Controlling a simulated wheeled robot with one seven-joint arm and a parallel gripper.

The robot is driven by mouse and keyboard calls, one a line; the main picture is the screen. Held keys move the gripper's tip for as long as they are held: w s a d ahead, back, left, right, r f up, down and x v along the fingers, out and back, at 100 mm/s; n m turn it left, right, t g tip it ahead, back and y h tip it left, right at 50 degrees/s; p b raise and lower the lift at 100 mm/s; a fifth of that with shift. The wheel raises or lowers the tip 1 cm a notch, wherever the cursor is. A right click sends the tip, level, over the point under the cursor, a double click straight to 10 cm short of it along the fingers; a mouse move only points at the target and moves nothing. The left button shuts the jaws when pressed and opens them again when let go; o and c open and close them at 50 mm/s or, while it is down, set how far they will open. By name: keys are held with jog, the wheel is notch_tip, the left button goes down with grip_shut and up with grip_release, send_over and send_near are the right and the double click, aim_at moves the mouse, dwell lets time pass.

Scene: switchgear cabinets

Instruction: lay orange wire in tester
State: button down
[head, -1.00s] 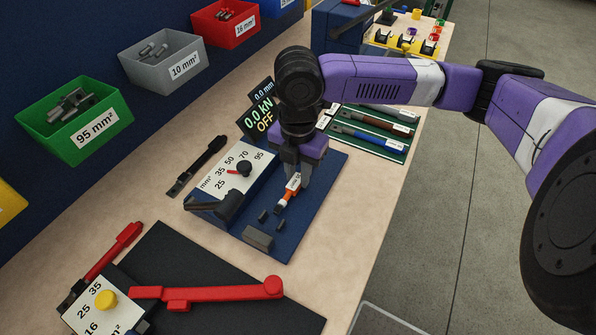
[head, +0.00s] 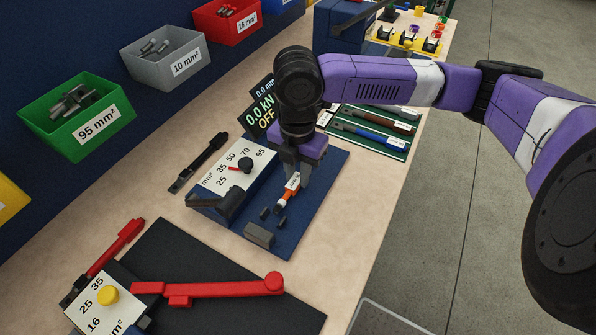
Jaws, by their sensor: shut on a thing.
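The tester is a blue base plate (head: 325,190) with a white dial panel (head: 215,180), a black knob, a dark clamp block at its front left and small grey blocks. Its display (head: 262,115) reads 0.0 kN and OFF. The orange wire (head: 286,200) has a white label and sits low over the plate, its lower end close to the small dark posts (head: 265,213). My gripper (head: 292,178) points down over the plate and is shut on the orange wire. I cannot tell whether the wire touches the plate. The arm hides part of the plate's far side.
A green rack (head: 370,135) with brown and blue wires lies behind the tester. A black mat with a red-handled tool (head: 220,290) is at the front. Green, grey and red bins (head: 90,115) hang at the left. Bare bench lies right of the tester.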

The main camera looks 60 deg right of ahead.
jog(key=c, duration=1.2)
grip_release()
jog(key=shift+o, duration=0.2)
jog(key=shift+r, duration=0.15)
notch_tip(320, 180, up, 8)
jog(key=shift+f, duration=0.25)
